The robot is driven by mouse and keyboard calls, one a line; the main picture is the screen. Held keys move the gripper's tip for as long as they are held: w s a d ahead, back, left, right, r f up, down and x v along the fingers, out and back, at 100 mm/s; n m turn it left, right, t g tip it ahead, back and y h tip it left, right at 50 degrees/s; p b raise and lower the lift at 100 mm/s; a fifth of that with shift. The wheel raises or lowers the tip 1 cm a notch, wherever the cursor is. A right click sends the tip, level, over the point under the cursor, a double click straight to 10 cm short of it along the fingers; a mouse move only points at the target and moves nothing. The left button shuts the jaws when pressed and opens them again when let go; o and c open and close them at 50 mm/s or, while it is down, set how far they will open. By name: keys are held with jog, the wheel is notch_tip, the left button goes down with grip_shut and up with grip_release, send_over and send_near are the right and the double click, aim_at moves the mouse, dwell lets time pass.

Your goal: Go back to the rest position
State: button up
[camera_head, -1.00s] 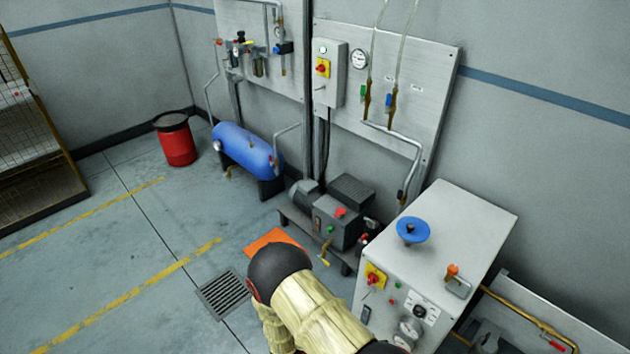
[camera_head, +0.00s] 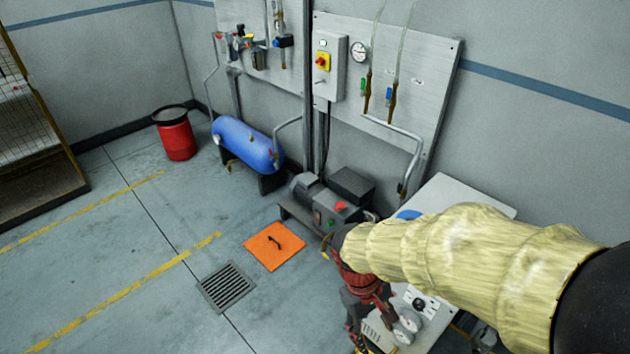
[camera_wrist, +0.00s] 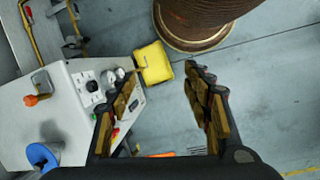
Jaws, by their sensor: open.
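My gripper (camera_wrist: 165,112) is open and empty in the wrist view, its two fingers well apart over the grey floor. In the head view my arm in its yellowish sleeve reaches in from the right, with the wrist and gripper (camera_head: 362,335) hanging down in front of the white cabinet (camera_head: 455,190). The sleeve hides much of the cabinet and most of its blue handwheel (camera_head: 408,214). In the wrist view the cabinet (camera_wrist: 40,105) lies left of the fingers, with the handwheel (camera_wrist: 42,157) and an orange-tipped lever (camera_wrist: 32,99) on it.
An orange floor plate (camera_head: 274,246) and a drain grate (camera_head: 226,288) lie left of the arm. A dark pump unit (camera_head: 335,210), blue tank (camera_head: 245,145) and red drum (camera_head: 177,138) stand along the wall. The wrist view shows a yellow block (camera_wrist: 153,63).

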jog(key=s+d+r+m+t+y, duration=0.1)
jog(key=d+r+m+t, duration=0.2)
jog(key=r, duration=0.6)
jog(key=s+d+r+m+t+y, duration=0.1)
jog(key=s+d+r+m+t, duration=0.1)
jog(key=r, duration=0.8)
jog(key=shift+s+d+m+t+y, duration=0.3)
jog(key=shift+d+m+t, duration=0.15)
jog(key=shift+t, duration=0.75)
